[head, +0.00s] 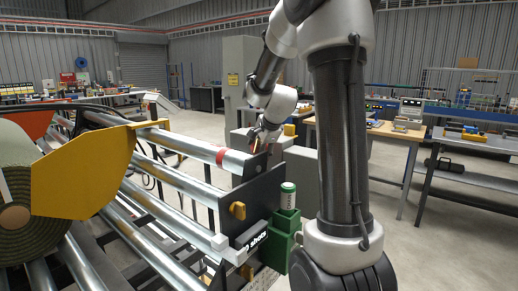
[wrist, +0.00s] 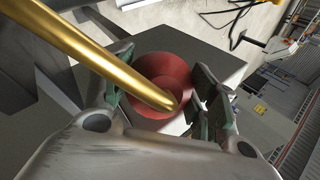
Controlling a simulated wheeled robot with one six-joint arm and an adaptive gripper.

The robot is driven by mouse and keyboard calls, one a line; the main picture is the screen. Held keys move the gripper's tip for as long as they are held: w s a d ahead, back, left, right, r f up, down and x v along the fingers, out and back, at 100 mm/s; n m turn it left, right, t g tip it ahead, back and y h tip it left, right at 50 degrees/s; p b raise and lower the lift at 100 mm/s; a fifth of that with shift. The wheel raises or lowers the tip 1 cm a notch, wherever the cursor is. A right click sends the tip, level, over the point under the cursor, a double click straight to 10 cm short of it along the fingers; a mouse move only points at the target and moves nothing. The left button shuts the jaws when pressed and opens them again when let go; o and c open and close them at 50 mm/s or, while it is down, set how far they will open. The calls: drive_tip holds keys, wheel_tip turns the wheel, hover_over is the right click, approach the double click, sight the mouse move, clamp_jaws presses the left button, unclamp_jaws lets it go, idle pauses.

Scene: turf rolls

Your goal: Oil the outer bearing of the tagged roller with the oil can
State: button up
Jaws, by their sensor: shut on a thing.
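My gripper (head: 265,136) is above the right end of the roller frame in the head view. In the wrist view its two fingers (wrist: 165,103) are shut around a red oil can (wrist: 150,68). The can's long brass spout (wrist: 95,52) runs to the upper left; a thin orange-brass piece also shows below the gripper in the head view. The top roller (head: 185,146) has a red band (head: 222,156) near its right end, which meets a dark end plate (head: 262,190). The outer bearing is not clearly visible, and I cannot tell whether the spout touches anything.
A turf roll (head: 22,190) and yellow guard (head: 85,172) fill the left. Workbenches (head: 465,150) stand right, with open floor between.

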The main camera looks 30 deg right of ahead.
drive_tip(key=shift+f, duration=1.1)
idle(1.3)
drive_tip(key=shift+r, duration=0.1)
idle(2.2)
drive_tip(key=shift+r, duration=3.4)
